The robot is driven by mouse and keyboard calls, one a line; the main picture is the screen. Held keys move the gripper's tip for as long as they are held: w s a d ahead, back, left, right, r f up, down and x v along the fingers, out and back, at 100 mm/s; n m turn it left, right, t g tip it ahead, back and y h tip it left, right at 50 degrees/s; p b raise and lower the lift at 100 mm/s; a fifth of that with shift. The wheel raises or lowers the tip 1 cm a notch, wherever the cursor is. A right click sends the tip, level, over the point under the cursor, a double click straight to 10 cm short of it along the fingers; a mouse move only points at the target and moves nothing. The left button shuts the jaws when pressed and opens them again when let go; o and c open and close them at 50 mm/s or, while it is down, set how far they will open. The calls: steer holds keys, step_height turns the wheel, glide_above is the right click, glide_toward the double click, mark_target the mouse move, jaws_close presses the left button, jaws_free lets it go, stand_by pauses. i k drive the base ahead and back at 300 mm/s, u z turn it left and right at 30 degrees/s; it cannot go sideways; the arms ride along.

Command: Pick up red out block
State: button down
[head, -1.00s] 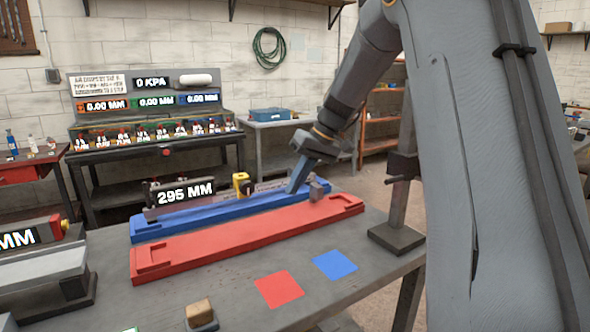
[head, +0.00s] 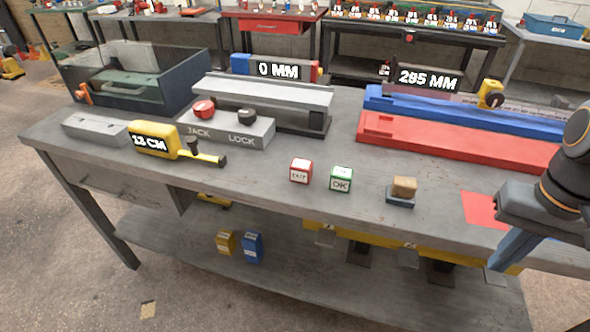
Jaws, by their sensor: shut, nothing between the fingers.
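The red OUT block (head: 301,171) is a small cube with red edges and white faces marked "OUT". It sits upright on the grey bench (head: 270,200) near its front edge. A matching green-edged OK block (head: 341,179) stands just to its right, with a small gap between them. My gripper (head: 497,264) is at the lower right, pointing down in front of the bench's right part. It is shut and empty, well to the right of the OUT block and apart from it. Nothing hides the OUT block.
A wooden block on a small blue base (head: 402,190) stands between the blocks and my gripper. A yellow tape measure (head: 158,140) and the JACK/LOCK panel (head: 228,130) are to the left. Red (head: 450,142) and blue (head: 460,113) long fixtures lie behind at right.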

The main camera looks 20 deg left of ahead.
mark_target(301, 170)
steer(key=u, duration=2.85)
steer(key=k, duration=0.85)
steer(key=z, duration=1.05)
steer(key=i, duration=0.35)
steer(key=u, duration=0.05)
